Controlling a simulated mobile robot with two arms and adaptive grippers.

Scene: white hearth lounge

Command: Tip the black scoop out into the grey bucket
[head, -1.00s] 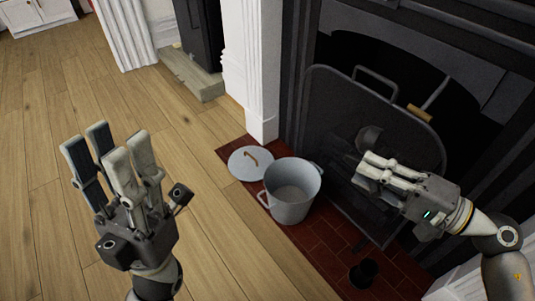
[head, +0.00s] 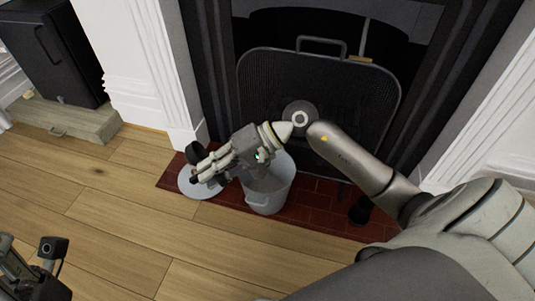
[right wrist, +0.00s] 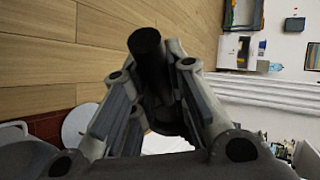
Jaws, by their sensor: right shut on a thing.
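The black scoop (head: 195,152) shows as a dark round shape just behind the fingers of my right gripper (head: 202,172). The right gripper is shut on it. In the right wrist view the dark scoop (right wrist: 150,55) sits between the fingers; its contents and tilt cannot be made out. The grey bucket (head: 265,201) stands upright on the red hearth tiles. My right gripper's body covers part of its mouth, and the fingers and scoop reach left past its rim in the picture. My left gripper is only partly in view at the bottom left corner (head: 25,275); its fingers are not clear.
The grey lid (head: 199,187) lies on the hearth left of the bucket. A dark mesh fire screen (head: 352,105) with a top handle stands behind it. A small black object (head: 360,210) is on the tiles at right. The wooden floor (head: 130,225) in front is clear.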

